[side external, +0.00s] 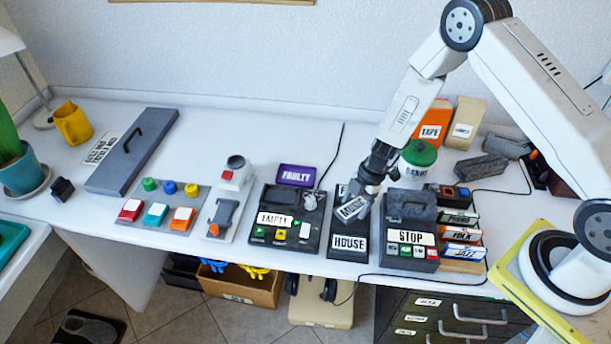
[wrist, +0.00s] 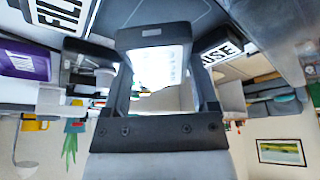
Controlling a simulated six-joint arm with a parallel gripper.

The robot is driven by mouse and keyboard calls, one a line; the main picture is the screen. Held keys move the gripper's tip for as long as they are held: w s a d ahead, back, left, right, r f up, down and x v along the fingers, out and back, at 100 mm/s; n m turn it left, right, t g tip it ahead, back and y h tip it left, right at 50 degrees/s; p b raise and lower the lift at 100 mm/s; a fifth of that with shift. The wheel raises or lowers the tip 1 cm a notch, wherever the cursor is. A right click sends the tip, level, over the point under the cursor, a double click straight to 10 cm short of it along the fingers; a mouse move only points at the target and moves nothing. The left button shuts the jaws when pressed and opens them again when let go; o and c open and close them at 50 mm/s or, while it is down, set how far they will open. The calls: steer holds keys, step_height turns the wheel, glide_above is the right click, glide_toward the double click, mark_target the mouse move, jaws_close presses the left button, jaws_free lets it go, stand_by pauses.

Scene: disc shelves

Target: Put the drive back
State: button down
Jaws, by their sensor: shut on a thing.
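My gripper (side external: 367,186) is shut on a small dark drive with a white label (side external: 352,208); the label's word seems to read MUSIC. It holds the drive tilted above the black unit labelled HOUSE (side external: 348,243). I cannot tell whether the drive touches that unit. In the wrist view the drive's dark end (wrist: 158,36) shows between the fingers, with a bright white face below it. The HOUSE label (wrist: 222,52) is partly hidden there, with only its last letters showing.
Left of HOUSE stand a dark unit labelled EMPTY (side external: 275,219) and a purple FAULTY box (side external: 296,175). Close on the right are a dark STOP unit (side external: 411,238) and a stack of labelled cases (side external: 461,235). A green-lidded jar (side external: 419,154) stands behind.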

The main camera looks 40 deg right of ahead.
mark_target(358, 204)
steer(key=shift+f, duration=1.7)
steer(key=shift+f, duration=0.1)
jaws_free()
steer(key=v, duration=1.2)
steer(key=shift+r, duration=0.3)
